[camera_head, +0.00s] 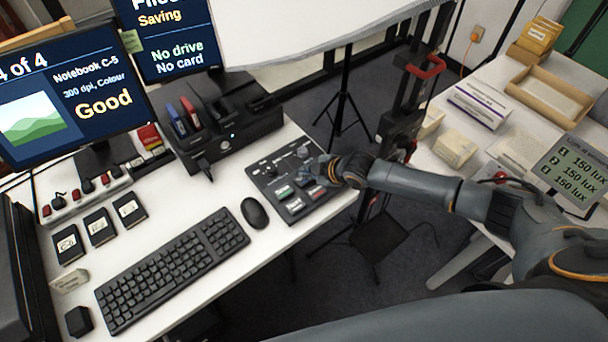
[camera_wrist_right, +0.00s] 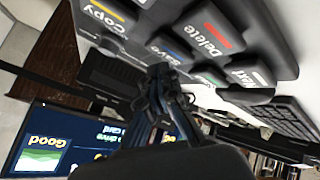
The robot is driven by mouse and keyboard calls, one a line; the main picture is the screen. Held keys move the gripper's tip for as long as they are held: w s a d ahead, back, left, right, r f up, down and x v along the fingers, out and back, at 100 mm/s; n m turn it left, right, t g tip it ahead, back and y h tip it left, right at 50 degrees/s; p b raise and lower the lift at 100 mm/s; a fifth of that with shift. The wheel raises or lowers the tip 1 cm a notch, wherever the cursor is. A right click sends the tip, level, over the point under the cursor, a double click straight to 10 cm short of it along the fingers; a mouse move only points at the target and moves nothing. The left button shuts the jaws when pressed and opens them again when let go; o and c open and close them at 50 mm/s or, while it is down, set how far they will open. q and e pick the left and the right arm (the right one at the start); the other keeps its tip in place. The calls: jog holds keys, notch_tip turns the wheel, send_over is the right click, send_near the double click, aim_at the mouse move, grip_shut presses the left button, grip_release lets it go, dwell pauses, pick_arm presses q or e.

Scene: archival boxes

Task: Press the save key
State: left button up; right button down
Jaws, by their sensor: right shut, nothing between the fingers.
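The save key (camera_wrist_right: 170,52) is a dark key with a blue stripe, on a dark control panel (camera_head: 268,178) near the desk's right edge. In the right wrist view it lies between the copy key (camera_wrist_right: 108,16) and the delete key (camera_wrist_right: 212,36), with the next key (camera_wrist_right: 250,76) close by. My right gripper (camera_head: 314,169) is over the panel. Its shut, empty fingertips (camera_wrist_right: 160,76) are right at the save key and cover part of it; I cannot tell whether they press it. The upper monitor (camera_head: 165,38) reads "Saving". My left gripper is not in view.
A mouse (camera_head: 254,212) and keyboard (camera_head: 172,268) lie left of the panel. A black dock (camera_head: 222,128) stands behind it. The left monitor (camera_head: 75,98) reads "Good". A tripod (camera_head: 342,103) and dark stand (camera_head: 402,120) stand beyond the desk's right edge.

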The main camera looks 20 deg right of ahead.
jog(key=shift+r, duration=0.2)
notch_tip(320, 180, up, 5)
jog(key=p, duration=0.4)
jog(key=shift+p, duration=0.3)
dwell(0.6)
